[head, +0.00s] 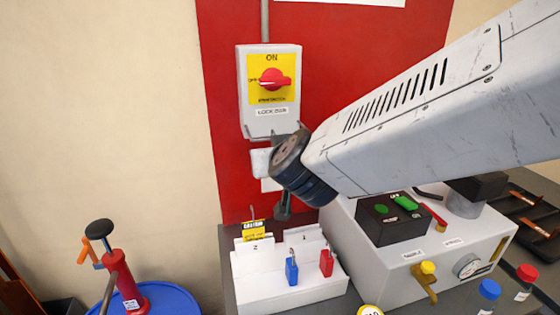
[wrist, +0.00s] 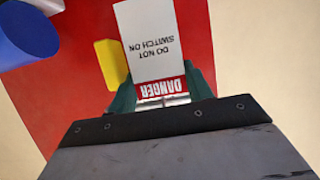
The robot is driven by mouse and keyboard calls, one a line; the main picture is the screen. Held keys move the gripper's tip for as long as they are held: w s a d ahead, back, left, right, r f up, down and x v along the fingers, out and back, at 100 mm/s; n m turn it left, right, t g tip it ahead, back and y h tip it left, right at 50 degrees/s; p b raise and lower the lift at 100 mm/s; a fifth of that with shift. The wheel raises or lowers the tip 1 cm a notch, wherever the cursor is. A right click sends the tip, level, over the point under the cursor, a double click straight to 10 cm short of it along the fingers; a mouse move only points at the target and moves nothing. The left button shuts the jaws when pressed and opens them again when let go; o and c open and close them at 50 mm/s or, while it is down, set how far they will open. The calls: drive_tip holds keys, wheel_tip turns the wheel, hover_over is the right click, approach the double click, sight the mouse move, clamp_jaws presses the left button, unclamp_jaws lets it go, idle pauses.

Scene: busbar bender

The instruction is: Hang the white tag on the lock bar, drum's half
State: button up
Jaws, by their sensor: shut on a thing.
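The white tag (wrist: 148,45) shows close up in the wrist view, with a red DANGER band and the words DO NOT SWITCH ON, upside down in the picture. My gripper (wrist: 163,95) is shut on its red-banded end, one green finger on each side. In the head view my gripper (head: 284,206) is mostly hidden by my wrist, and I cannot make out the tag there.
A white tray (head: 290,298) below holds a yellow tag (head: 254,229), a blue padlock (head: 292,268) and a red padlock (head: 327,262). A control box (head: 385,285) stands to its right. A blue drum (head: 172,300) stands lower left. The wall left of the red panel is clear.

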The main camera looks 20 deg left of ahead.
drive_tip(key=shift+f+x, duration=0.2)
drive_tip(key=shift+x, duration=1.2)
drive_tip(key=shift+s, duration=0.1)
drive_tip(key=o, duration=1)
drive_tip(key=shift+o, duration=0.2)
